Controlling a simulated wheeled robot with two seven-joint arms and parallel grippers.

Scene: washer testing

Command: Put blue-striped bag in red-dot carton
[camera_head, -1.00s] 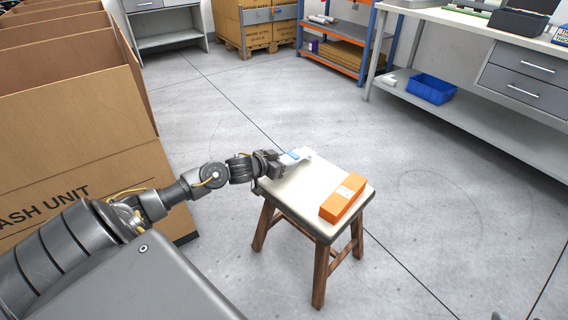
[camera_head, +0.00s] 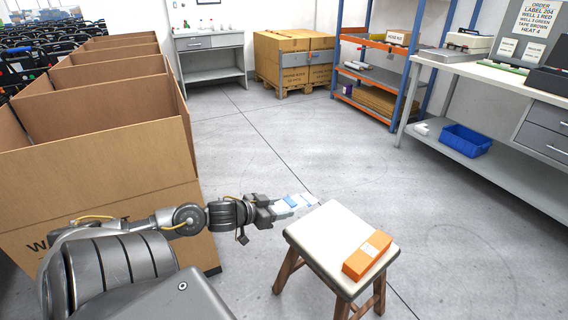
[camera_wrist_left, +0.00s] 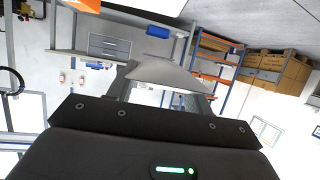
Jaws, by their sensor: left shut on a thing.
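My left gripper (camera_head: 270,211) is shut on a white bag with blue patches (camera_head: 296,201), which sticks out to the right of its fingers. The bag is held just off the left corner of the stool. In the left wrist view the pale bag (camera_wrist_left: 165,74) sits between the two fingers. Several large open brown cartons (camera_head: 100,150) stand in a row at the left, beyond my left arm. No red dot shows on their visible sides, and their insides are mostly hidden. My right gripper is not in view.
A wooden stool (camera_head: 320,232) with a pale seat carries an orange box (camera_head: 367,255). A workbench (camera_head: 490,90) with a blue bin (camera_head: 466,140) below stands at the right. A shelf rack (camera_head: 375,75) and stacked cartons (camera_head: 294,58) are at the back. The middle floor is clear.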

